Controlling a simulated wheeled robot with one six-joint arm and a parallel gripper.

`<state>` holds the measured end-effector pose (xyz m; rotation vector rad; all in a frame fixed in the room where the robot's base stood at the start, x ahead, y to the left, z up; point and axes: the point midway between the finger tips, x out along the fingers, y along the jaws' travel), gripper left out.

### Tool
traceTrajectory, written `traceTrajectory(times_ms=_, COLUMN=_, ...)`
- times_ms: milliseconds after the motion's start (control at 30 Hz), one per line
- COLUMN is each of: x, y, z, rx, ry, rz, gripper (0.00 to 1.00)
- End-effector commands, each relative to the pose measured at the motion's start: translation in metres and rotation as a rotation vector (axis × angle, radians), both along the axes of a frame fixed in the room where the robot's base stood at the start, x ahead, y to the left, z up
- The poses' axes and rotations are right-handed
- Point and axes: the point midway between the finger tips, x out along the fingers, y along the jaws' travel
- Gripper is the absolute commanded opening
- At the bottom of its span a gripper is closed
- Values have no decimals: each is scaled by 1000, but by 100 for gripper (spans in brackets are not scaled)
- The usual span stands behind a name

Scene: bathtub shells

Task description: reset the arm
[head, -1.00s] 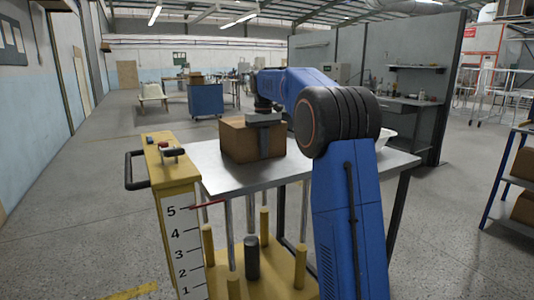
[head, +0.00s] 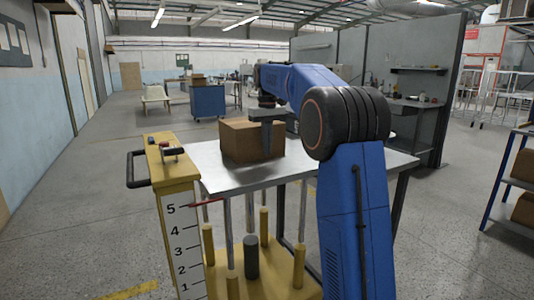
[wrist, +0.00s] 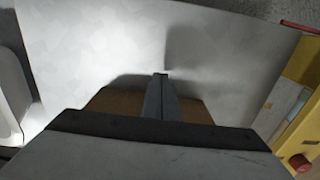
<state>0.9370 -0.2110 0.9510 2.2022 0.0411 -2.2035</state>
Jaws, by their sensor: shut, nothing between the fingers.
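My blue arm reaches over a grey metal table (head: 205,165). My gripper (head: 267,155) points down, with its fingers in front of the brown box (head: 236,141) on the table. In the wrist view the fingers (wrist: 160,78) are together with nothing between them. Part of the brown box (wrist: 112,102) shows behind them there; I cannot tell if they touch it. A white shell-like piece (wrist: 8,105) shows at the left edge of the wrist view; in the head view my arm mostly hides that part of the table.
A yellow cart (head: 175,180) with a black handle and a numbered scale stands at the table's near left. Yellow posts and a dark post (head: 251,257) stand on its base. A shelf with boxes (head: 515,190) is at the right. The floor at left is clear.

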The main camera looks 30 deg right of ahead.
Motion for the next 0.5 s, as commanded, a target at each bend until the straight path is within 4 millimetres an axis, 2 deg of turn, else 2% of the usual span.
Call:
traceTrajectory(times_ms=300, x=1, y=0, z=52, rx=-1, ry=-3, rz=0, gripper=0)
traceTrajectory(times_ms=500, x=0, y=0, z=68, rx=0, ry=-2, rz=0, gripper=0)
